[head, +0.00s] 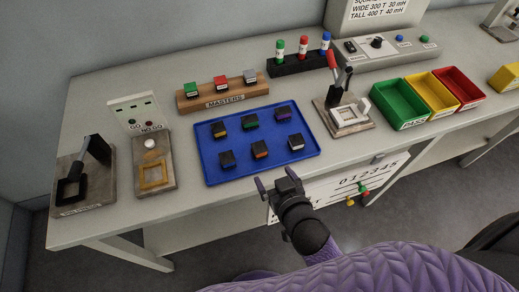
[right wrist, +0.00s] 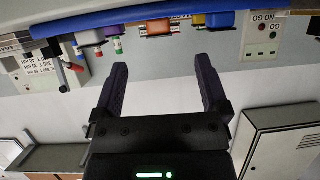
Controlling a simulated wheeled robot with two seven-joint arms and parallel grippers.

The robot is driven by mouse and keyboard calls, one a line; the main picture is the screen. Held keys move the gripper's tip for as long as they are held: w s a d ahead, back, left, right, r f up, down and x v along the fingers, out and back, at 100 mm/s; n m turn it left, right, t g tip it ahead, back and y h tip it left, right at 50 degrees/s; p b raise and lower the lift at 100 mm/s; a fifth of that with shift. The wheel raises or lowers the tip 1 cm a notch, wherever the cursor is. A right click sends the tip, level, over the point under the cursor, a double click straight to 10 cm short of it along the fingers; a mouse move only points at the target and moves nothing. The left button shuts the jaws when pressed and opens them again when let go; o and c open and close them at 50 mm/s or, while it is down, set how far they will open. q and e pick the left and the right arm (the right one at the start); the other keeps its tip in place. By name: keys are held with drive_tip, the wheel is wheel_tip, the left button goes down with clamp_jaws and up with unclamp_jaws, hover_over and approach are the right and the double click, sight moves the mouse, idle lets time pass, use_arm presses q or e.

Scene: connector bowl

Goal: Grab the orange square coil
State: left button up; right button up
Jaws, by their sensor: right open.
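The orange square coil (head: 260,149) is a small dark block with an orange band. It sits in the front row of the blue tray (head: 211,173), between a dark coil (head: 227,159) on its left and a white-marked one (head: 296,142) on its right. My right gripper (head: 276,180) is open and empty, in front of the tray's near edge and apart from the coil. Its two spread fingers also show in the right wrist view (right wrist: 162,85), with nothing between them. My left gripper is not in view.
Yellow, green and purple-marked coils fill the tray's back row. The MASTERS rack (head: 222,102) stands behind it. A GO/NO GO panel (head: 133,112) and fixtures are at left. A press-like fixture (head: 343,118) and green, yellow and red bins (head: 400,112) are at right.

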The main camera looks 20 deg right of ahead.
sight(262, 153)
drive_tip(key=b+x, duration=0.1)
drive_tip(key=x, duration=0.2)
drive_tip(key=b+x, duration=0.1)
drive_tip(key=x, duration=0.2)
drive_tip(key=r+b+x, duration=0.1)
drive_tip(key=x, duration=0.3)
drive_tip(key=shift+w+d, duration=0.15)
drive_tip(key=shift+d, duration=0.05)
drive_tip(key=shift+r, duration=0.1)
drive_tip(key=c, duration=0.7)
clamp_jaws()
